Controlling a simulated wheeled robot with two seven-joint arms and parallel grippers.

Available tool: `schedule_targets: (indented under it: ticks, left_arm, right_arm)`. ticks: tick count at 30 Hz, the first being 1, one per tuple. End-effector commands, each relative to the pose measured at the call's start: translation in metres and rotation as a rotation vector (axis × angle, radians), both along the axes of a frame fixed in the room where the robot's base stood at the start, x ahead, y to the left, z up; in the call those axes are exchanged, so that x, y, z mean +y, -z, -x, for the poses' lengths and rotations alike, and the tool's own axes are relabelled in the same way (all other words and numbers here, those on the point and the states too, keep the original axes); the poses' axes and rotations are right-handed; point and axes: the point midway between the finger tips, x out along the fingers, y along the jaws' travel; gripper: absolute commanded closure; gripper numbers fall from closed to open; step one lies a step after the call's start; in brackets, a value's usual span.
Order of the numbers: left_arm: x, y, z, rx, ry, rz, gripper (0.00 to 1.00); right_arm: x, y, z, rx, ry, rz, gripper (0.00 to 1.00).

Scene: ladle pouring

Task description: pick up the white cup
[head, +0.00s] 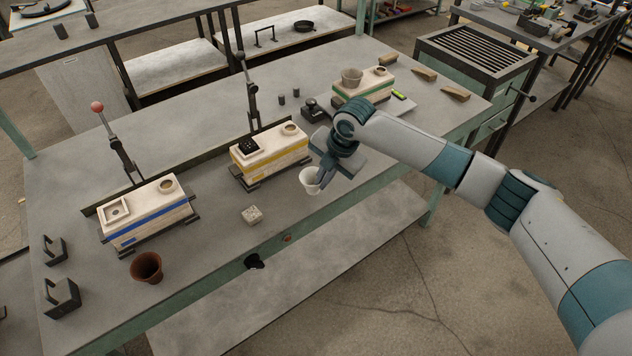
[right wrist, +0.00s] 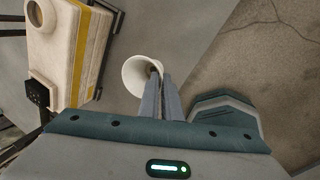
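The white cup (head: 308,183) is near the table's front edge in the head view, right of the yellow-striped block. It also shows in the right wrist view (right wrist: 134,76), with its wide mouth toward the camera. My right gripper (head: 322,176) is at the cup's rim. In the right wrist view its two fingers (right wrist: 160,80) are close together, with the cup's wall seeming to lie between them, one finger inside the mouth and one outside. Whether the cup's base touches the table cannot be told. My left gripper is not in view.
The yellow-striped block (head: 270,157) stands left of the cup. A blue-striped block (head: 148,213) and a brown cup (head: 146,267) are further left. A green-striped block (head: 362,88) stands behind my right arm.

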Motion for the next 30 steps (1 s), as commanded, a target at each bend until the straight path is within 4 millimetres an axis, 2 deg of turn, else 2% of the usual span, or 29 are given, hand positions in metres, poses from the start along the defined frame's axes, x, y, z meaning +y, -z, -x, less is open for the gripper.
schedule_targets:
  ticks: [8, 15, 23, 27, 30]
  left_arm:
    - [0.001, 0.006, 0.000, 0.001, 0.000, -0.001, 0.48]
    - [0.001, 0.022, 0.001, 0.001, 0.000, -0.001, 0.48]
    - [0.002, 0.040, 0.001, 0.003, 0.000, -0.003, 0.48]
    - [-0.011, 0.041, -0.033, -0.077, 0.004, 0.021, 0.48]
    - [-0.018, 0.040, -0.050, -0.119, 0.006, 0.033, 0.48]
  right_arm:
    - [0.000, -0.008, 0.000, -0.001, -0.001, -0.001, 1.00]
    - [0.000, -0.040, -0.001, -0.004, -0.001, -0.002, 1.00]
    - [-0.048, -0.068, -0.021, -0.003, 0.004, 0.001, 1.00]
    - [-0.072, -0.084, -0.031, -0.002, 0.003, 0.000, 1.00]
    - [-0.085, -0.093, -0.036, -0.001, 0.003, 0.001, 1.00]
